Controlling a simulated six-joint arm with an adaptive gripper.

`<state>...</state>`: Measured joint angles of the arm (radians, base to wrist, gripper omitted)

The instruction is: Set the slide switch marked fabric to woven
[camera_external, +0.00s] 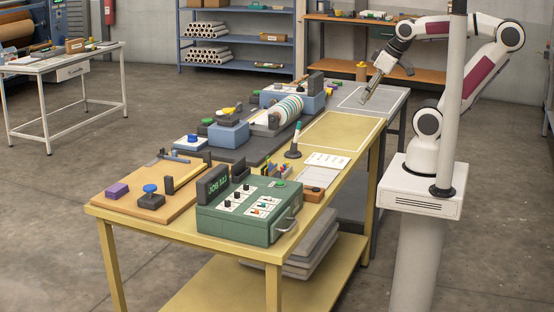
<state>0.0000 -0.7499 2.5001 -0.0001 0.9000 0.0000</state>
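A green control box (246,227) stands at the near end of the long yellow table. Its sloped top carries several white plates (229,207) with small dark knobs and coloured switches or plugs. The lettering is too small to read, so I cannot tell which one is the slide switch marked fabric, or its setting. My gripper (364,101) is over the far end of the table, pointing down and left, well away from the green box. It appears empty. Its fingers are too small to tell whether they are open or shut.
A dark sign (213,185) stands behind the box. Left are a wooden board (135,208) and a blue-topped button (150,190). The yellow area (345,133) is clear.

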